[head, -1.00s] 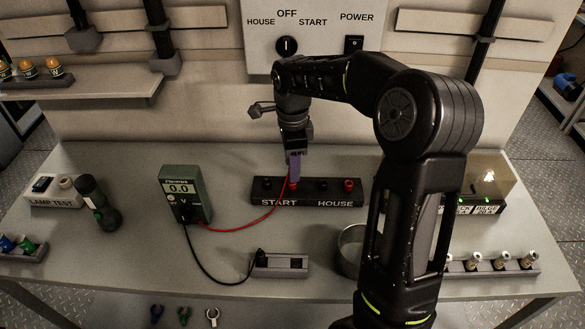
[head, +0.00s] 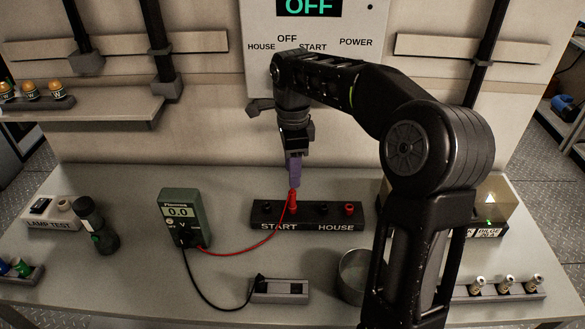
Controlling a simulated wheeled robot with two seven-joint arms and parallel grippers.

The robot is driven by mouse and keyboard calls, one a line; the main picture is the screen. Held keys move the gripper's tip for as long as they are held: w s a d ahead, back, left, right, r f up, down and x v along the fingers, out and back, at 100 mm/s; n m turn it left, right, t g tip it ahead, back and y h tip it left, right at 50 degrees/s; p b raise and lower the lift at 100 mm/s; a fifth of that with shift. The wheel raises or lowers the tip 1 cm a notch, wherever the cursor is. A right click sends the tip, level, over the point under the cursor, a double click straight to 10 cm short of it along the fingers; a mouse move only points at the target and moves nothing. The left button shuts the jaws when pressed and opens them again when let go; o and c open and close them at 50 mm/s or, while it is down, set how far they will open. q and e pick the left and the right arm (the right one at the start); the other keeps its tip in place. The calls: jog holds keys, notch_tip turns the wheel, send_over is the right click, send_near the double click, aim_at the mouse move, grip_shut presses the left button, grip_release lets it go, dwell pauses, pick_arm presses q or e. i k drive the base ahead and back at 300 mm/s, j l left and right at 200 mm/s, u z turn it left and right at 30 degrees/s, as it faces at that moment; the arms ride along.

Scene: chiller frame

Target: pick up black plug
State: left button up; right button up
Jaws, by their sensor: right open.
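The black plug (head: 259,283) is at the left end of a small grey holder block (head: 280,291) at the table's front middle. Its black lead (head: 205,290) runs to the green multimeter (head: 182,218), which reads 0.0. My right gripper (head: 293,182) is open, pointing down just above the red plug (head: 292,201). The red plug stands in the START side of the black terminal block (head: 307,215), with a red lead (head: 245,250) to the meter. The black plug is in front of and below my right gripper, well apart from it. My left gripper is out of view.
A round metal cup (head: 353,275) stands right of the holder block, beside my right arm. A flashlight (head: 95,225) and a lamp test block (head: 50,212) are at left. The table between terminal block and holder is mostly clear, apart from the leads.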

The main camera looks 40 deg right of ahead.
aim_at(261, 288)
jog(key=k+j, duration=0.8)
jog(key=j, duration=0.1)
